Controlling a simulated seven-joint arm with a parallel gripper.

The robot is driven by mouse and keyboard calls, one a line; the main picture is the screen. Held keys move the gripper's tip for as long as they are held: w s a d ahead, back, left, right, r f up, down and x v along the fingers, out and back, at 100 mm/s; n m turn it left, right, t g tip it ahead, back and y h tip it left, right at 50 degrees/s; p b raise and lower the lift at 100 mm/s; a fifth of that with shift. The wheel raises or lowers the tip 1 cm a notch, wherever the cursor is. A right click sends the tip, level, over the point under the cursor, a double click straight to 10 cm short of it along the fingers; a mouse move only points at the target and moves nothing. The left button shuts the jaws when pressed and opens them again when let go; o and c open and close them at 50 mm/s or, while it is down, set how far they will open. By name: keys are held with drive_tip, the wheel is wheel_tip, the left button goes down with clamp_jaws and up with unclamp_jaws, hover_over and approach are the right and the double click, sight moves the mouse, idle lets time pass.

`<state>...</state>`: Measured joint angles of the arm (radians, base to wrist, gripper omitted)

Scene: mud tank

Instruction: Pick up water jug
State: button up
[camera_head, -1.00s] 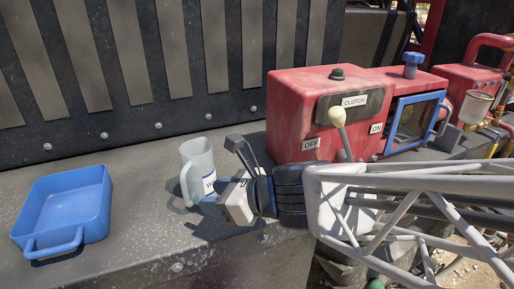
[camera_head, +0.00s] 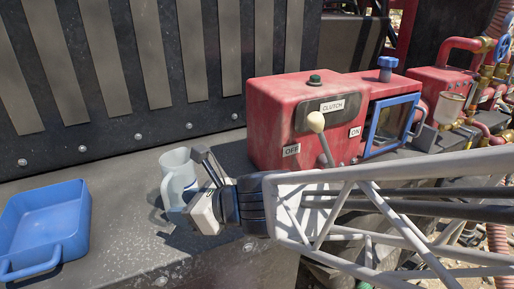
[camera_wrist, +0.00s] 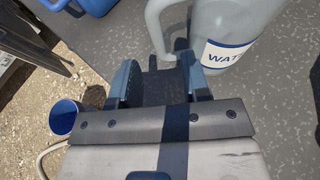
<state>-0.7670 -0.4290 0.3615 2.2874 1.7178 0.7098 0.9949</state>
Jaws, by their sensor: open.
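The water jug (camera_head: 178,172) is a pale, translucent jug with a handle, standing upright on the grey ledge. In the wrist view the jug (camera_wrist: 232,28) shows its white label reading "WAT" and its handle curving down on its left side. My gripper (camera_head: 197,175) is beside the jug on its right in the head view and hides part of it. In the wrist view my gripper (camera_wrist: 163,85) is open, with its two fingers apart, and the lower part of the handle is close to and just beyond the fingertips. I cannot tell whether they touch.
A blue tray with a handle (camera_head: 62,238) stands on the ledge (camera_head: 125,245) at the left. A red clutch box (camera_head: 270,105) with a lever (camera_head: 320,132) is right of the jug. A ribbed dark wall (camera_head: 120,128) rises behind. A blue cup-like object (camera_wrist: 65,117) shows at the wrist view's left.

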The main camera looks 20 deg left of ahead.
sight(177, 190)
drive_tip(key=shift+a+f, duration=0.1)
drive_tip(key=shift+a, duration=0.1)
drive_tip(key=shift+x, duration=2.45)
clamp_jaws()
